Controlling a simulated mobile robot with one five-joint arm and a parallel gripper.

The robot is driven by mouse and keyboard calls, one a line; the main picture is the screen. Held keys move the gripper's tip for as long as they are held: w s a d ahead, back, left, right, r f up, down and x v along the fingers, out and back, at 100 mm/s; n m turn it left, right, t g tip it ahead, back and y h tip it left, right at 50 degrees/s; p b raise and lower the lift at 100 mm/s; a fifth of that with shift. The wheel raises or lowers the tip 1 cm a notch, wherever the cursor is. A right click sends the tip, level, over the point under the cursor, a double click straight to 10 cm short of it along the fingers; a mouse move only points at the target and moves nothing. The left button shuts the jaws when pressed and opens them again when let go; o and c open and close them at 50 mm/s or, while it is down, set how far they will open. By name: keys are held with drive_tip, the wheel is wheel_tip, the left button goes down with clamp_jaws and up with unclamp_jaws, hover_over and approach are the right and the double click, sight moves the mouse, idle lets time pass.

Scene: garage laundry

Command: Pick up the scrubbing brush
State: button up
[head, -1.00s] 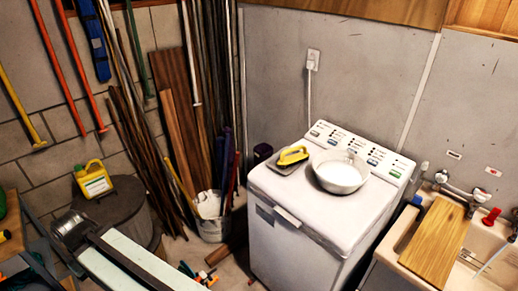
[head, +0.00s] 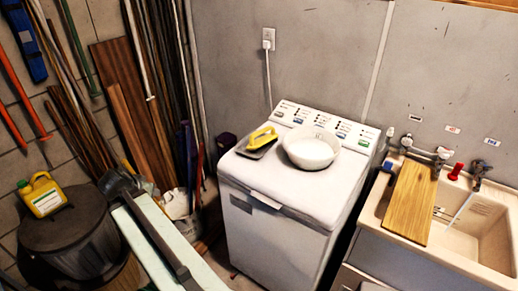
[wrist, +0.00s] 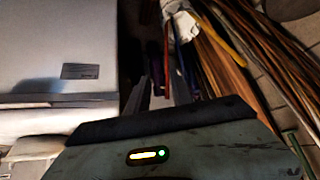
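My gripper (head: 118,182) is at the far end of my arm in the head view, left of the washing machine and well apart from the brush. Its fingers are not clear there. The brush is not seen in the wrist view.
A sink (head: 470,232) with a wooden board (head: 412,203) stands right of the machine. A dark lidded bin (head: 70,240) with a yellow jug (head: 42,195) is at the left. Planks and poles (head: 130,115) lean in the corner. A narrow floor gap lies left of the machine.

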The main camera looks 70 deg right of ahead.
drive_tip(key=s+d+r+m+h+b, duration=0.1)
drive_tip(key=s+d+m+h, duration=0.2)
drive_tip(key=d, duration=0.4)
drive_tip(key=s+d+m+g+b, duration=0.1)
drive_tip(key=s+d+m, duration=0.2)
drive_tip(key=s+d, duration=0.3)
drive_tip(key=s+d+r+m+h+b, duration=0.1)
drive_tip(key=s+d+m+h+b, duration=0.15)
drive_tip(key=d, duration=0.55)
drive_tip(key=m+g+h+b, duration=0.15)
drive_tip(key=m+h, duration=0.25)
drive_tip(key=m, duration=0.4)
approach(257, 135)
drive_tip(key=shift+y, duration=0.25)
drive_tip(key=d, duration=0.4)
drive_tip(key=shift+s+d+b, duration=0.1)
drive_tip(key=shift+d+b, duration=0.05)
drive_tip(key=shift+b, duration=0.15)
drive_tip(key=shift+d+f+b, duration=0.2)
drive_tip(key=shift+d+b, duration=0.05)
drive_tip(key=shift+d, duration=1.05)
drive_tip(key=shift+d+f+b, duration=0.2)
drive_tip(key=shift+d+f, duration=0.05)
drive_tip(key=shift+d, duration=1.05)
drive_tip(key=shift+d+f+b, duration=0.2)
drive_tip(key=shift+d+b, duration=0.05)
drive_tip(key=shift+d, duration=1)
drive_tip(key=shift+a, duration=0.1)
clamp_jaws()
